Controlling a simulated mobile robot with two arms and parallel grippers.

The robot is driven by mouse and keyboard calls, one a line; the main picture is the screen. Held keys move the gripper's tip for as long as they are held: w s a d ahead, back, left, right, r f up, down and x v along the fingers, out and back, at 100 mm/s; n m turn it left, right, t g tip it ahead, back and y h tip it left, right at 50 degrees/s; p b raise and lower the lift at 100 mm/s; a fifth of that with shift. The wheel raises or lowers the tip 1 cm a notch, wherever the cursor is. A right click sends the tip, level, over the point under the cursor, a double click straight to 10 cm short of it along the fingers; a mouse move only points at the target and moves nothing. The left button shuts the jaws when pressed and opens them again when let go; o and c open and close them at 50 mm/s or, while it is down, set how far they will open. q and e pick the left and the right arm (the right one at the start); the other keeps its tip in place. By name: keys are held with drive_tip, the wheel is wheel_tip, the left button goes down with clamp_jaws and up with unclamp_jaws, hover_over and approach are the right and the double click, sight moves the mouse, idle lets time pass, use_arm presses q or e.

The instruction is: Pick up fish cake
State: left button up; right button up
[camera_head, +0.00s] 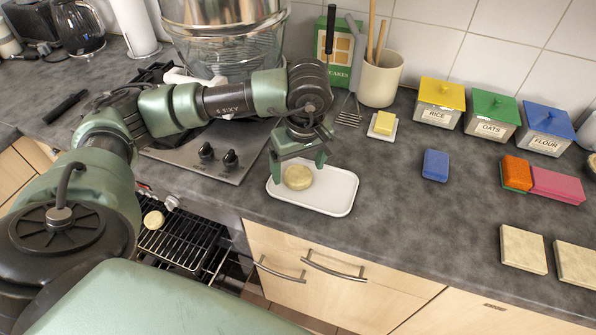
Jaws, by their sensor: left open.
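A round, pale yellow-brown fish cake (298,178) lies on a white tray (340,195) at the counter's front edge. A second, similar round cake (153,219) is at the oven rack at lower left. My left gripper (299,164) points down over the tray, open, with its fingers at the near fish cake. I cannot tell whether the fingers touch it. My right gripper is not in view.
A stove (215,150) with knobs and an open oven rack (190,240) are at left. A butter dish (382,126), a utensil pot (381,80) and a green box (340,65) stand behind the tray. Sponges (555,184) and labelled canisters (490,117) are at right.

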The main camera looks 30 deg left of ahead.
use_arm(q)
drive_tip(key=shift+w+a+f, duration=0.1)
drive_tip(key=shift+f, duration=0.5)
drive_tip(key=shift+w+a+f, duration=0.1)
drive_tip(key=shift+f, duration=0.45)
drive_tip(key=shift+d, duration=0.1)
drive_tip(key=c, duration=1.5)
